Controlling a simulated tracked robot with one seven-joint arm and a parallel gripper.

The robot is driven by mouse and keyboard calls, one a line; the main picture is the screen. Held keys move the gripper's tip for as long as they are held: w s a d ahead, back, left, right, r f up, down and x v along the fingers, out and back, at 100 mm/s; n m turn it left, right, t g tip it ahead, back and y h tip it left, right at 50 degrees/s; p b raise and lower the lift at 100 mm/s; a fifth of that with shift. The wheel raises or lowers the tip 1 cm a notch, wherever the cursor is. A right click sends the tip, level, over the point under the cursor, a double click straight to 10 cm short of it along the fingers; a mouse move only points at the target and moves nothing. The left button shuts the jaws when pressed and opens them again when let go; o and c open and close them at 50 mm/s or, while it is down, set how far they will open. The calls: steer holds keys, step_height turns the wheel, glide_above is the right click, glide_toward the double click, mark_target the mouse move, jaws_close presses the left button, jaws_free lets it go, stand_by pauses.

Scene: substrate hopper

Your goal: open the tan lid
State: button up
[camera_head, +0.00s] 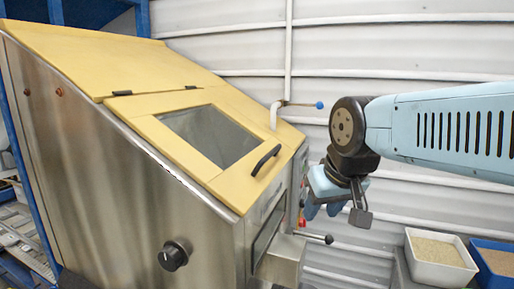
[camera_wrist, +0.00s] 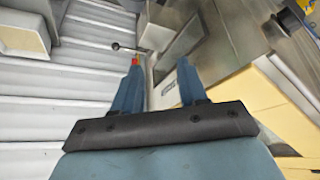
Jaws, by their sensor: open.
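The tan lid (camera_head: 232,186) lies closed, flush in the sloping tan top of the steel hopper. It has a dark window (camera_head: 210,136), hinges along its upper edge and a black bar handle (camera_head: 265,160) near its lower right edge. My gripper (camera_head: 322,208) hangs to the right of the handle, apart from the lid, in front of the ribbed wall. In the wrist view its two blue fingers (camera_wrist: 160,70) are spread with nothing between them. A tan surface (camera_wrist: 240,92) shows to their right there; I cannot tell whether it is the lid.
The steel hopper body (camera_head: 130,170) carries a black knob (camera_head: 174,255) on its side. A lever with a black ball (camera_head: 328,239) sticks out below my gripper, and a blue-tipped valve handle (camera_head: 319,105) above. A white bin (camera_head: 437,258) and a blue bin (camera_head: 495,262) stand lower right.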

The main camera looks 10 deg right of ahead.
steer(key=shift+a, duration=0.35)
steer(key=w+a+r+m+g+h, duration=0.1)
steer(key=w+a+r+m+h, duration=0.15)
steer(key=w+r, duration=0.7)
steer(key=w+a+r+m+g+h, duration=0.1)
steer(key=w+a+r+m, duration=0.45)
steer(key=w, duration=0.75)
steer(key=shift+n, duration=0.6)
steer(key=x, duration=0.4)
steer(key=d+x, duration=0.1)
steer(key=x, duration=0.3)
steer(key=d+x, duration=0.1)
steer(key=x, duration=0.3)
steer(key=shift+w+r, duration=0.1)
steer(key=shift+r, duration=0.3)
jaws_close()
